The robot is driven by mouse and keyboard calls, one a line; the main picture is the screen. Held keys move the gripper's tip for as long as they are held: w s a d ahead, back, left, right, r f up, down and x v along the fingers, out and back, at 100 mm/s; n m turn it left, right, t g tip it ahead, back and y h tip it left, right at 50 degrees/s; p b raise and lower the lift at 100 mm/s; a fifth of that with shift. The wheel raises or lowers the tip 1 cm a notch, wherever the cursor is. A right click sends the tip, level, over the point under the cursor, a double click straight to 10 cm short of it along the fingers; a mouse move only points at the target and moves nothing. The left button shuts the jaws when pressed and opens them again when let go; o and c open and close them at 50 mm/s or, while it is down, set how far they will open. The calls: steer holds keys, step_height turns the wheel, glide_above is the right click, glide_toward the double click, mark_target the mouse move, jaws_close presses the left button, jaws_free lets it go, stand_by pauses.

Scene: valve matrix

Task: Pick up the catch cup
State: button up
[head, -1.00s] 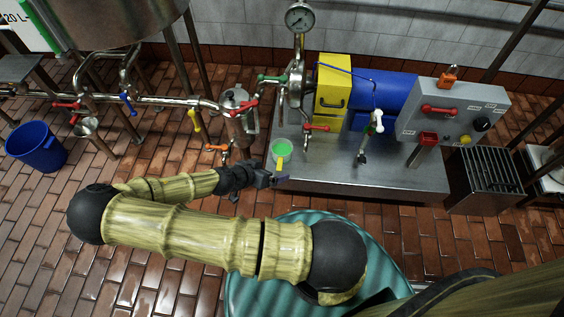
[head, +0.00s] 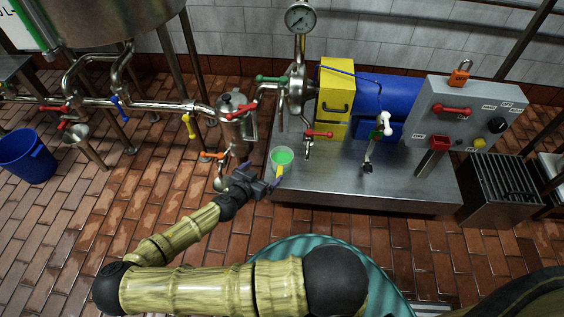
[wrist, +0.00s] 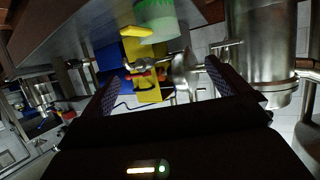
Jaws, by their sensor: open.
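The catch cup (head: 282,157) is a small pale cup with a green inside and a yellow handle. It stands at the left end of the steel bench top, its handle pointing down toward my gripper. My gripper (head: 266,178) is open and empty, just below and left of the cup at the bench edge. In the wrist view, the green and white cup (wrist: 156,16) with its yellow handle shows at the top edge, partly cut off. The fingers of my gripper (wrist: 161,73) are spread wide below it, with nothing between them.
The steel bench (head: 330,190) carries a pump with a yellow housing (head: 334,98) and a grey control box (head: 465,110). A steel canister (head: 236,118) and valve pipes stand left of the cup. A teal rounded surface (head: 300,252) lies below. A blue bucket (head: 27,155) stands far left.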

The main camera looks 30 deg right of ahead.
steer(key=b, duration=0.4)
glide_toward(281, 156)
steer(key=x, duration=0.4)
steer(key=shift+d, duration=0.2)
steer(key=shift+w+d, duration=0.25)
steer(key=shift+d, duration=0.1)
steer(key=shift+w+d+f+b, duration=0.2)
steer(key=shift+d+f+b, duration=0.1)
steer(key=shift+f+b, duration=0.1)
steer(key=b+x, duration=0.3)
steer(key=x, duration=0.1)
steer(key=shift+a+f, duration=0.15)
steer(key=shift+f, duration=0.05)
steer(key=shift+w+d, duration=0.1)
steer(key=shift+d, duration=0.1)
steer(key=shift+r, duration=0.1)
steer(key=c, duration=1.2)
